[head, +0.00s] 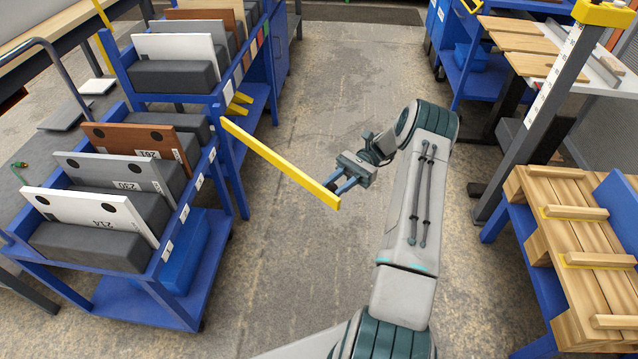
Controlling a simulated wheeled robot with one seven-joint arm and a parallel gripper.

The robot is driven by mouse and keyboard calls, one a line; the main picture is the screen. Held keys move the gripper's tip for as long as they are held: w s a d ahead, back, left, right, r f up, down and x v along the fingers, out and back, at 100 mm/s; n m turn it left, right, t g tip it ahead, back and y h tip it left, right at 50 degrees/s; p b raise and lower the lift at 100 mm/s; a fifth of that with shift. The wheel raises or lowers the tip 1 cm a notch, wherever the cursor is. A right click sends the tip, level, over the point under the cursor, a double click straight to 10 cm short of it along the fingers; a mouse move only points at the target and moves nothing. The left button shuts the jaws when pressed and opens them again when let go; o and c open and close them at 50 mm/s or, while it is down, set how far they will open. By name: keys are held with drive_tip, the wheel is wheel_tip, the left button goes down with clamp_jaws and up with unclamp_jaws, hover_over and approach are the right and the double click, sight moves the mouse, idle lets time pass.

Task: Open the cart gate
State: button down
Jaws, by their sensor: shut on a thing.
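The cart gate is a yellow bar (275,160) that reaches out from the blue cart (222,140) on the left into the aisle. Its near end is at my gripper. My gripper (336,186) is shut on the bar close to that free end. The bar's other end meets the cart's frame near a blue post. The cart's slots hold upright boards: a white board (90,212), a grey board (115,172) and a brown board (140,140), with dark grey blocks between them.
A second blue cart section (190,75) with more boards stands behind on the left. On the right are a wooden slatted rack (570,235), a grey post (540,120) and a workbench with planks (520,45). The concrete aisle (330,80) between them is clear.

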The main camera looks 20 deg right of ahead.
drive_tip(key=shift+w+d, duration=0.25)
drive_tip(key=shift+d, duration=0.1)
drive_tip(key=c, duration=1.1)
unclamp_jaws()
